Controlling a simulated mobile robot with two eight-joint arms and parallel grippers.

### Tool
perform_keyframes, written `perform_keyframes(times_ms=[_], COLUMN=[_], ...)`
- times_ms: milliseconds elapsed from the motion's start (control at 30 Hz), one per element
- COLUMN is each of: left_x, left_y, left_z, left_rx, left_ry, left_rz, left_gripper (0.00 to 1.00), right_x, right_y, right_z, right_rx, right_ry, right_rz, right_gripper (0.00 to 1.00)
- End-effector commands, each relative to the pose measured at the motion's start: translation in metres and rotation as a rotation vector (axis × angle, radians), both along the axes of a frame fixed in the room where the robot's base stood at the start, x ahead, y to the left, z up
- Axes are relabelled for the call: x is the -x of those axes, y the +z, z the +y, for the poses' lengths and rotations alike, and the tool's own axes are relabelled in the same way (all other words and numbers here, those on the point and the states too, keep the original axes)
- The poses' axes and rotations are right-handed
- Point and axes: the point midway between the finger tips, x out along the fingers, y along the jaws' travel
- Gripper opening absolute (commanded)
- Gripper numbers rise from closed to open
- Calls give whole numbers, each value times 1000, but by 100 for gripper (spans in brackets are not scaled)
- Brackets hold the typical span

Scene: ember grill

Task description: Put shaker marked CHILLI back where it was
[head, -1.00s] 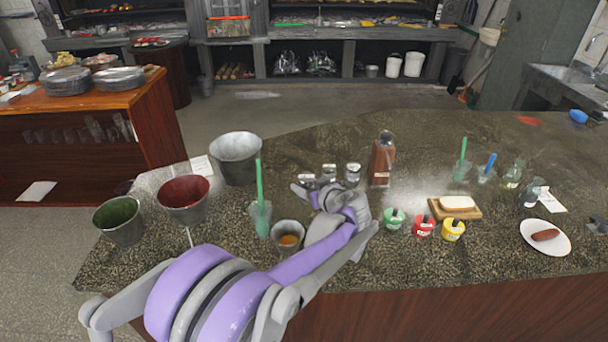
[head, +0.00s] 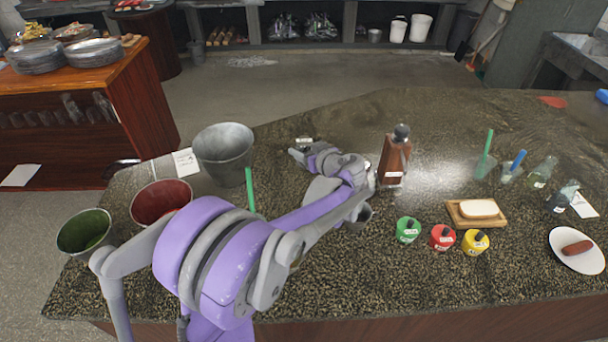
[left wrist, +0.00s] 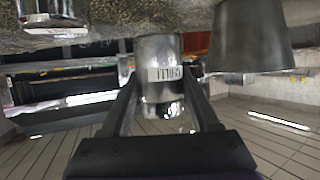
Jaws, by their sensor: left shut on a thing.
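The shaker marked CHILLI (left wrist: 160,55) is a metal cylinder with a pale label. In the left wrist view, which is upside down, it stands between the two fingers of my left gripper (left wrist: 160,110), and its base is at or close to the counter. In the head view my left gripper (head: 298,151) is over the far middle of the counter, shut on the shaker. Only a little of the shaker (head: 304,140) shows there, beyond the fingers. Other shakers are mostly hidden behind my arm. My right gripper is not in view.
A grey bucket (head: 223,150) stands left of the gripper, and a brown bottle (head: 394,158) right of it. A red-lined bucket (head: 160,203) and a green-lined bucket (head: 85,233) are at the left. Green (head: 408,230), red (head: 442,237) and yellow (head: 475,242) pots stand right of my arm.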

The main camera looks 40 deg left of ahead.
Motion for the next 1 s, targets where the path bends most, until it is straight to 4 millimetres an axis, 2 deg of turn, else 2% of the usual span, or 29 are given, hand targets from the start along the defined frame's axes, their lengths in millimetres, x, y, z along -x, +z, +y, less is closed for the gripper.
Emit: perform_keyframes(times_ms=[33,200,433,600,967,1000], left_x=[0,1,0,0,1,1], left_y=[-13,-43,-60,-85,-90,-90], left_z=[0,0,0,0,0,0], left_rx=[0,-1,0,0,0,0], left_ry=[-1,-1,0,0,0,0], left_rz=[2,2,1,1,1,0], left_gripper=[21,21,21,21,21,67], right_x=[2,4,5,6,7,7], right_y=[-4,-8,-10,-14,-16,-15], right_z=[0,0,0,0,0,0], right_rx=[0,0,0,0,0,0], right_ry=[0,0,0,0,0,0], right_rz=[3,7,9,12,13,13], right_gripper=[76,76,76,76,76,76])
